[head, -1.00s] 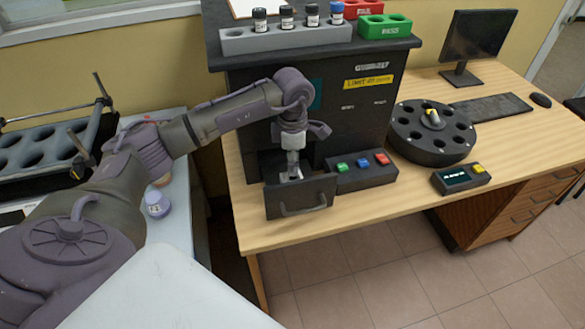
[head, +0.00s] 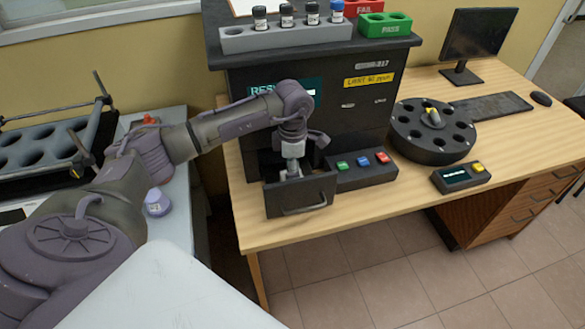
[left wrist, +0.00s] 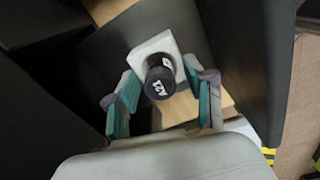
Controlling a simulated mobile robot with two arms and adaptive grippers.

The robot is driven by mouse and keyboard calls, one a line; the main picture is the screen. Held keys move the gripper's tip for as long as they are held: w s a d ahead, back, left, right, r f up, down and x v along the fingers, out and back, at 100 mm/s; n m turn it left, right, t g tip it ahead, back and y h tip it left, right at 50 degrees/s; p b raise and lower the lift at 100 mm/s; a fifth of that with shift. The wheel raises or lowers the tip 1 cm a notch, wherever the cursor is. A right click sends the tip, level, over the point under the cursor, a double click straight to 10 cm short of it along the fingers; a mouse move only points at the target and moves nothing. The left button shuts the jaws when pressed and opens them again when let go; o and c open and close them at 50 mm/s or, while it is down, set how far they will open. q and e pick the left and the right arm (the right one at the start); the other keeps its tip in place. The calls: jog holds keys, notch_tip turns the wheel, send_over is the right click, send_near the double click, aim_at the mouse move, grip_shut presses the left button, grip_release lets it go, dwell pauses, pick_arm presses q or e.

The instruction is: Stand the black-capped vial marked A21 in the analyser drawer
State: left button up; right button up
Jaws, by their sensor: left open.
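The black-capped vial marked A21 (left wrist: 160,85) shows in the left wrist view from above, its cap label facing the camera. It stands in a white square holder (left wrist: 143,51) inside the dark drawer. In the head view the analyser drawer (head: 301,196) is pulled out of the black analyser (head: 345,110). My left gripper (head: 292,170) points down into the drawer; its teal-padded fingers (left wrist: 160,88) are open on either side of the vial, with gaps visible. The drawer front hides the vial's lower part in the head view. My right gripper is not in view.
A grey rack (head: 285,38) with several vials sits on the analyser, beside red FAIL (head: 364,8) and green PASS (head: 384,26) blocks. A button panel (head: 362,171) stands right of the drawer. A black carousel (head: 432,133) is farther right. The desk front (head: 380,205) is clear.

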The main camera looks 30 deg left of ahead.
pick_arm(q)
jog(key=shift+r, duration=0.3)
jog(key=shift+w+r, duration=0.1)
jog(key=shift+r, duration=0.3)
notch_tip(320, 180, up, 11)
jog(key=b, duration=0.1)
jog(key=shift+f, duration=0.1)
